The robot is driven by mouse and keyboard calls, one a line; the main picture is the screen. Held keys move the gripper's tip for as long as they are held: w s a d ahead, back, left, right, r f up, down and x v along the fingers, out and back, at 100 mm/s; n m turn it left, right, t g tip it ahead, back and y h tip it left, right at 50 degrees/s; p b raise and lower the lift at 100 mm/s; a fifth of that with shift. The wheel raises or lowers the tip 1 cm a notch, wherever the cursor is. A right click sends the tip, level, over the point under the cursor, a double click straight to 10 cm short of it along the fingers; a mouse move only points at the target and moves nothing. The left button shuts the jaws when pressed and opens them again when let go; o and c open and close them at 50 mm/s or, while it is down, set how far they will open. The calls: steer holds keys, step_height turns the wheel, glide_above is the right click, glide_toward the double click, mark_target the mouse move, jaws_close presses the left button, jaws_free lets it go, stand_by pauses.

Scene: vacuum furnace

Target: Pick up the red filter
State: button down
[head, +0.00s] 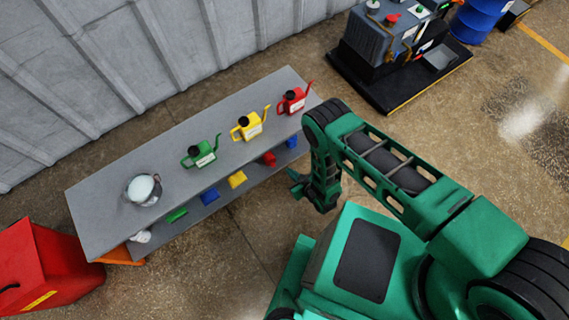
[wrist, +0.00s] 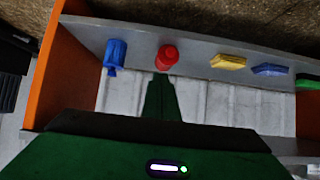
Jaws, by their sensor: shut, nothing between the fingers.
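The red filter (head: 269,158) is a small red, roughly cylindrical piece on the lower shelf of the grey bench. In the wrist view the red filter (wrist: 166,57) is clear, just beyond the fingertips. My gripper (head: 295,183) is in front of the bench, to the right of the filter in the head view. In the wrist view my gripper (wrist: 160,82) is shut and empty, its green fingers together and pointing towards the filter. A gap seems to remain between them.
A blue cylinder (wrist: 115,54) stands beside the filter; yellow (wrist: 228,62) and blue (wrist: 270,70) flat pieces lie on its other side. The bench (head: 105,205) has an orange end panel (wrist: 62,75). Red (head: 292,101), yellow and green cans and a pot (head: 143,190) stand on top.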

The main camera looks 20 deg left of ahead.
steer(key=shift+s+d, duration=0.5)
steer(key=shift+d, duration=0.35)
steer(key=shift+s+d, duration=0.5)
steer(key=shift+d, duration=0.3)
